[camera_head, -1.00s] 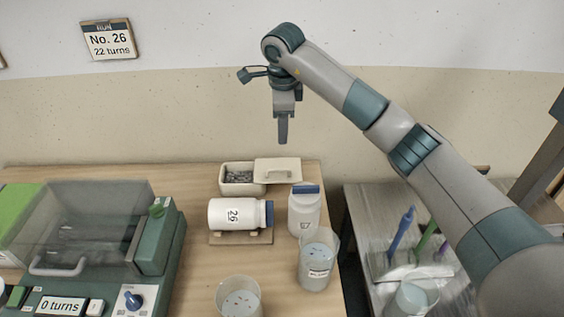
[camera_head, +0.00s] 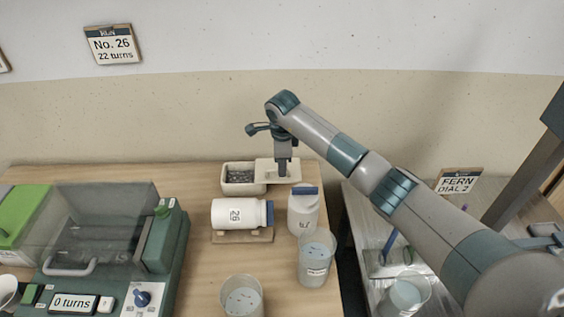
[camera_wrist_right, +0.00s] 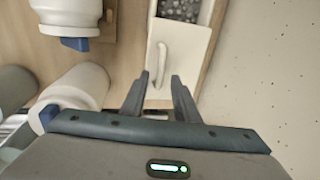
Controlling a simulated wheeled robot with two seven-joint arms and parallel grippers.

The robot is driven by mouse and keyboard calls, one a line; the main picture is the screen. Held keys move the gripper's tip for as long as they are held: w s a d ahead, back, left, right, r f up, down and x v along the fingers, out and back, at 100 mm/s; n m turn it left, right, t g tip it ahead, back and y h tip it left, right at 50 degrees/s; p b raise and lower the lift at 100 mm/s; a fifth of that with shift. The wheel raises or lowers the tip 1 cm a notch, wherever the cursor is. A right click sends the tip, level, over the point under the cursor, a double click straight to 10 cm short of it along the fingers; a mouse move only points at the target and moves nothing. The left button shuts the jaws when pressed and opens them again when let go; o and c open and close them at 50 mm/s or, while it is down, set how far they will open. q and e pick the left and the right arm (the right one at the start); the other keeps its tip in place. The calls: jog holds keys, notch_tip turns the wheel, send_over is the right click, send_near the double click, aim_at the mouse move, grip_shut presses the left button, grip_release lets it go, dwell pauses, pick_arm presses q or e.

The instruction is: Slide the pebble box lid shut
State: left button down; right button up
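The pebble box (camera_head: 238,190) stands at the back of the wooden table, its left part open with dark grey pebbles (camera_head: 240,176) showing. Its cream lid (camera_head: 263,171) is slid to the right, uncovering the pebbles. My right gripper (camera_head: 283,172) points down over the right part of the lid. In the right wrist view the lid (camera_wrist_right: 188,50) has a raised bar handle (camera_wrist_right: 161,62), and the open fingers (camera_wrist_right: 159,82) are on either side of the handle's near end, with a gap between them. Whether they touch the lid cannot be told. My left gripper is not in view.
A white bottle marked 26 (camera_head: 236,214) lies on a small stand in front of the box. An upright white bottle with a blue cap (camera_head: 303,213) stands close to the right. Two clear cups (camera_head: 316,262) are nearer. A green machine (camera_head: 160,255) fills the left.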

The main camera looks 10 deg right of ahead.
jog(key=shift+f, duration=0.15)
grip_shut()
jog(key=shift+w, duration=0.1)
dwell(1.4)
